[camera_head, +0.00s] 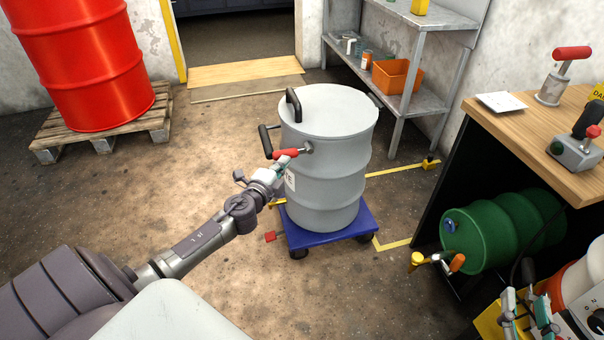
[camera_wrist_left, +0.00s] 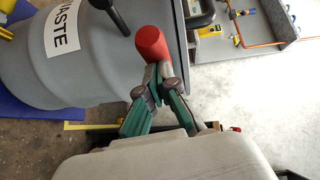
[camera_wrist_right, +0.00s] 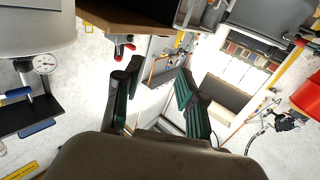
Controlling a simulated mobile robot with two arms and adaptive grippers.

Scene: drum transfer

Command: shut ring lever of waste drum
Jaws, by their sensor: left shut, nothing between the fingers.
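The grey waste drum (camera_head: 328,190) stands upright with its lid on. The ring lever's red grip (camera_head: 286,153) sticks out to the left from its pivot near the rim, and in the left wrist view the red grip (camera_wrist_left: 151,44) is just beyond the fingertips. My left gripper (camera_head: 282,164) is shut and empty, right beside the grip; I cannot tell whether they touch. In the left wrist view the fingertips (camera_wrist_left: 160,76) converge below the grip. My right gripper (camera_head: 527,298) is open and empty at the lower right, away from the drum; its fingers are spread in the right wrist view (camera_wrist_right: 158,70).
The drum stands on a blue dolly (camera_head: 298,234). A black handle (camera_head: 266,141) sticks out left of the drum. A wooden bench (camera_head: 535,125) is at right, with a green drum (camera_head: 500,230) below. A red drum (camera_head: 90,60) stands on a pallet at left. Floor between is clear.

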